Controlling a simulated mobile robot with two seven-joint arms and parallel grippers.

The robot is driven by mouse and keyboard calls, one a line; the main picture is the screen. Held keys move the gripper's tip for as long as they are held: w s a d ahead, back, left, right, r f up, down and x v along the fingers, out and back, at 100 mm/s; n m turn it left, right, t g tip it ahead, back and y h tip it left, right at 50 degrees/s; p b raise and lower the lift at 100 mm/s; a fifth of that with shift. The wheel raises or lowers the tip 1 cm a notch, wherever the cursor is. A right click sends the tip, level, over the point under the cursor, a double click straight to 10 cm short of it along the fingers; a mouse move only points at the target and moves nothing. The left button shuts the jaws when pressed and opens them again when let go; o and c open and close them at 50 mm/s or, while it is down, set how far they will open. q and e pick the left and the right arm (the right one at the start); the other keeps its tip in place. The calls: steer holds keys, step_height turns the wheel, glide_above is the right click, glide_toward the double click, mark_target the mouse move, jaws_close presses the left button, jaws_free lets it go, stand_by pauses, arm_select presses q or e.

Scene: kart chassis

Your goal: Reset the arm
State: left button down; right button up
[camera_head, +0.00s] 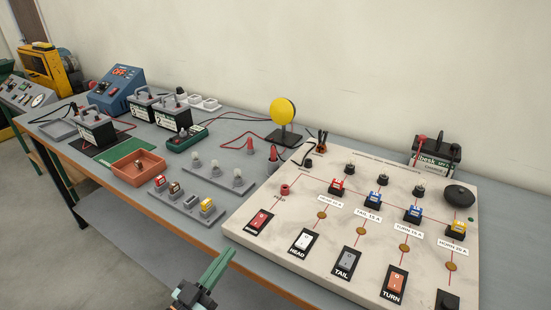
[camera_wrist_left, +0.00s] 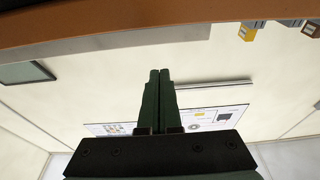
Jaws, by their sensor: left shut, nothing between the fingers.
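My left gripper (camera_head: 222,259) shows at the bottom middle of the head view, in front of the bench's front edge. Its green fingers are together and empty, pointing up toward the bench and a little right. In the left wrist view, the fingers (camera_wrist_left: 160,78) lie side by side with nothing between them. The gripper appears apart from the bench and from everything on it. My right gripper is in neither view.
The grey bench (camera_head: 244,205) has a wooden front edge. A pale switch board (camera_head: 290,213) fills its right part. A grey fuse strip (camera_head: 186,207), an orange tray (camera_head: 138,180) and batteries (camera_head: 91,131) stand left. Open floor (camera_head: 40,220) lies in front.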

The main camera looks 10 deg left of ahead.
arm_select(q)
steer(key=s+d+f+n+g+y+p, duration=0.2)
steer(key=s+f+g, duration=0.8)
steer(key=s+f, duration=0.6)
steer(key=y+p, duration=0.1)
steer(key=y, duration=0.1)
steer(key=shift+s+d+f+y+p, duration=0.2)
steer(key=shift+d+f+y+p, duration=0.1)
steer(key=shift+d+f+y, duration=0.1)
